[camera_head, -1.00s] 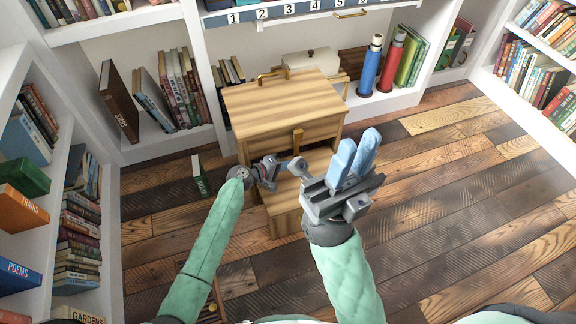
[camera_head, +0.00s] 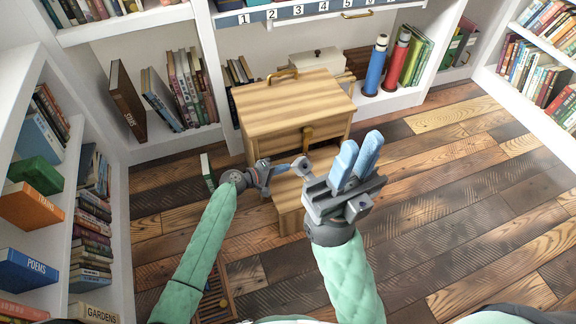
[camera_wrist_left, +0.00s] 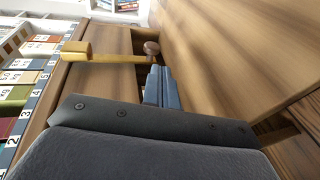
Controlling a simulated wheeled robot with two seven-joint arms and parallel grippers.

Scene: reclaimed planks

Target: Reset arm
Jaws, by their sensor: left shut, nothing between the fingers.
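A lower wooden part (camera_head: 291,205) juts out below the cabinet front. Blue (camera_head: 376,65) and red (camera_head: 396,62) bottles stand on the shelf behind. The plank floor (camera_head: 460,200) at right is clear.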

